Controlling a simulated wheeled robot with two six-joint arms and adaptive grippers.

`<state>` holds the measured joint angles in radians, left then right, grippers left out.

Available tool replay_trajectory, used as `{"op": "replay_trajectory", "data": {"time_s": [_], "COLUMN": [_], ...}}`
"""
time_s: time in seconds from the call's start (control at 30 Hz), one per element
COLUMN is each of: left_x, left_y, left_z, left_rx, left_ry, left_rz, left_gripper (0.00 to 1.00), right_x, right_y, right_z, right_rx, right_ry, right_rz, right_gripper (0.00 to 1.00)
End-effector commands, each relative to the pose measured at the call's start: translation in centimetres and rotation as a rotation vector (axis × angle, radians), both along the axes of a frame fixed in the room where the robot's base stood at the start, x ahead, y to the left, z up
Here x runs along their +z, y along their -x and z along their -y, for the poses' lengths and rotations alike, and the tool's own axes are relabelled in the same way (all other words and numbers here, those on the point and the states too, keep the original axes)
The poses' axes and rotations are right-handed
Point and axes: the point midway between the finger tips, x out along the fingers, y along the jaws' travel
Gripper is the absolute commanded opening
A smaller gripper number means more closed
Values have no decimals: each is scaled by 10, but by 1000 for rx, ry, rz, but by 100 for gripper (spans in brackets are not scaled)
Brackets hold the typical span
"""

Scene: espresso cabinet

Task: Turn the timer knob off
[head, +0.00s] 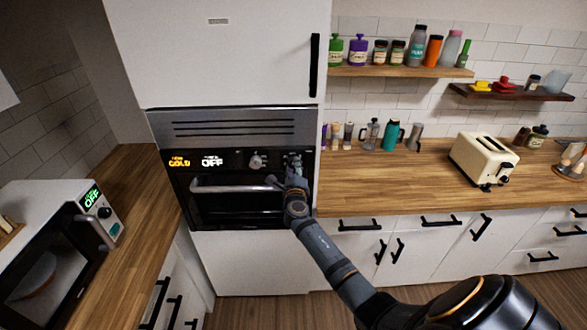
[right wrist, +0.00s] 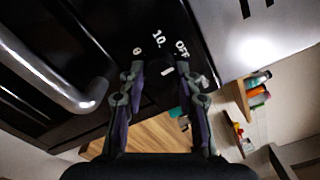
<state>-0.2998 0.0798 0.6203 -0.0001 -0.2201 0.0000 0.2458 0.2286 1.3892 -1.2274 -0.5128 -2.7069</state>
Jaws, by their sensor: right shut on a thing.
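The oven (head: 238,165) is built into a white cabinet, with a black control panel across its top. The timer knob (right wrist: 168,72) is dark with a white mark, and white labels including "10" and "OFF" are printed around it. My right gripper (head: 292,165) is at the right end of the panel and covers most of this knob in the head view. In the right wrist view my right gripper (right wrist: 168,80) has its fingers on both sides of the knob, shut on it. Another knob (head: 257,160) is left of it. The display (head: 196,161) reads "COLD" or "GOLD" and "OFF". My left gripper is not in view.
The oven handle (head: 230,188) runs just below the panel, close to my right gripper. A microwave (head: 55,250) with a green "OFF" display stands at left. A toaster (head: 483,158) and bottles stand on the wooden counter (head: 400,185) at right.

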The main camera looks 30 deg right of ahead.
Motion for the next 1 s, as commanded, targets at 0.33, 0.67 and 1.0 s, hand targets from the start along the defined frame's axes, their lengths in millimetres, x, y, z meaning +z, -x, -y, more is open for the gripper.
{"op": "replay_trajectory", "data": {"time_s": [0.33, 0.67, 1.0], "left_x": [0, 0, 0], "left_y": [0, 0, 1], "left_z": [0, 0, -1], "left_rx": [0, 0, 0], "left_ry": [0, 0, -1], "left_rz": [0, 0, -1], "left_gripper": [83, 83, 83], "right_x": [-4, -2, -3], "right_y": [1, 0, 32], "right_z": [0, 0, -20], "right_rx": [-1, -1, 1], "right_ry": [-2, -1, -4], "right_rz": [-7, -3, -2], "right_gripper": [36, 56, 56]}}
